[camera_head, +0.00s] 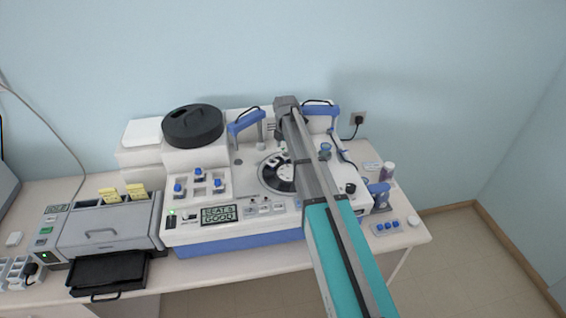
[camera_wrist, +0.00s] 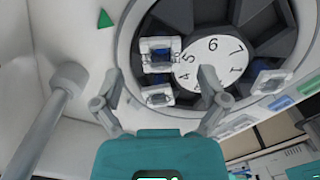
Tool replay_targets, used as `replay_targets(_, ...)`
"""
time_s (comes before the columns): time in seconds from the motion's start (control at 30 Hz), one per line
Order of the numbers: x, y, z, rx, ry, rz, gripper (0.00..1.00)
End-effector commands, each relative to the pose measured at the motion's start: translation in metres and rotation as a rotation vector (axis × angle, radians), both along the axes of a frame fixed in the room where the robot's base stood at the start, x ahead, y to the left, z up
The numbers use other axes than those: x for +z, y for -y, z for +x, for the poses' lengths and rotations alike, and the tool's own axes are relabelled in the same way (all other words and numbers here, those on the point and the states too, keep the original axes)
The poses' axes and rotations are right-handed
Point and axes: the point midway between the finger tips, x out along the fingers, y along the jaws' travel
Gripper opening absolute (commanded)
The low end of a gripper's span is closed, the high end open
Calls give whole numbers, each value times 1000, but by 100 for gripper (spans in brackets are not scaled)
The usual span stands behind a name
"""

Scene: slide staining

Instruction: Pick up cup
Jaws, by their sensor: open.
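In the wrist view, my gripper (camera_wrist: 157,86) is open, with one finger on each side of a small white square-framed cup (camera_wrist: 158,96) at the carousel's near rim. I cannot tell whether the fingers touch it. A second similar white holder (camera_wrist: 160,42) sits just beyond it, and a third (camera_wrist: 268,82) lies to the right. The dark round carousel (camera_wrist: 265,40) has a white numbered dial (camera_wrist: 205,62) in its middle. In the head view, the dial (camera_head: 279,172) shows partly behind my arm, and my gripper is hidden.
The white machine (camera_head: 245,190) fills the table's middle. A rack (camera_head: 211,188) with blue-topped pieces is left of the dial, and a black round lid (camera_head: 193,126) is behind it. A blue clamp-like part (camera_head: 247,120) rises close by. A pale post (camera_wrist: 48,115) stands left of my gripper.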

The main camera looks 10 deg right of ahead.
Motion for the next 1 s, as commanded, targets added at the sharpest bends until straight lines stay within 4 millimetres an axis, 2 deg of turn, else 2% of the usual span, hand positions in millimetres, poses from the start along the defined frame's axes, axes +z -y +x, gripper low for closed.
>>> replay_targets(0.03, -8, 1, 0, 0, 0, 0, 93)
replay_targets(0.33, -27, 2, 0, 0, 0, 0, 93)
replay_targets(1.0, -29, 3, 0, -1, 0, 0, 93)
